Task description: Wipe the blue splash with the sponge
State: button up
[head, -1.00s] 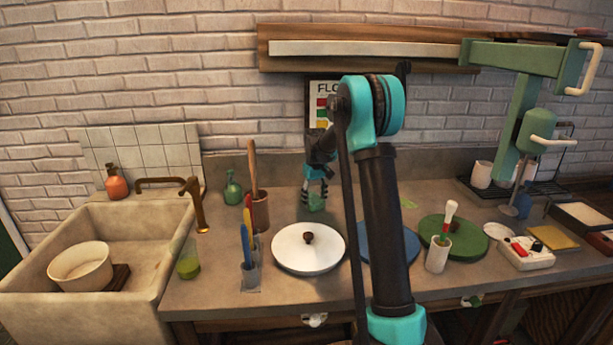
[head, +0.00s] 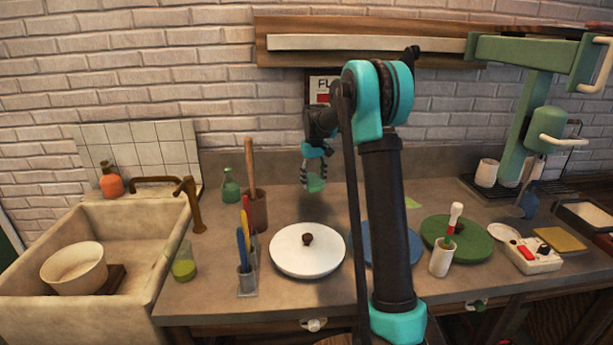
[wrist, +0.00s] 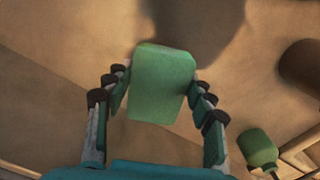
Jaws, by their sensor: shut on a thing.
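The green sponge (head: 315,183) is in my gripper (head: 316,166), above the back of the counter behind the white round plate. The wrist view shows the sponge (wrist: 162,82) between the two fingers of my gripper (wrist: 160,100), with bare counter beyond it. My arm covers part of the counter's middle.
A brush pot (head: 441,258) stands between the last two. Tool holders (head: 247,280) stand left. The sink (head: 140,290) is far left.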

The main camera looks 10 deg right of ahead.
jog(key=shift+r, duration=0.95)
